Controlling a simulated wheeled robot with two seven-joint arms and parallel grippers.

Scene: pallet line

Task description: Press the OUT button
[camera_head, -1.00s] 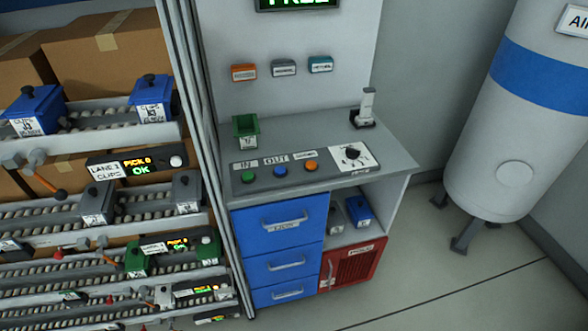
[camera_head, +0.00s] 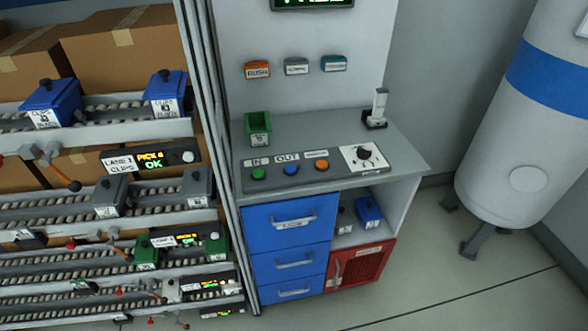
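The OUT button is the blue round button (camera_head: 291,170) on the grey sloped control panel (camera_head: 330,183) at the front of the workstation. The OUT label (camera_head: 287,158) is just above it. A green button (camera_head: 259,174) under the IN label (camera_head: 257,162) is to its left. An orange button (camera_head: 322,165) is to its right, and a black rotary knob (camera_head: 365,153) on a white plate is further right. Neither of my grippers is in view.
Blue drawers (camera_head: 291,221) and a red cabinet door (camera_head: 362,268) are below the counter (camera_head: 400,150). Roller racks (camera_head: 60,210) with bins stand at left. A large white tank (camera_head: 500,150) stands at right. Floor is clear in front of the red door.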

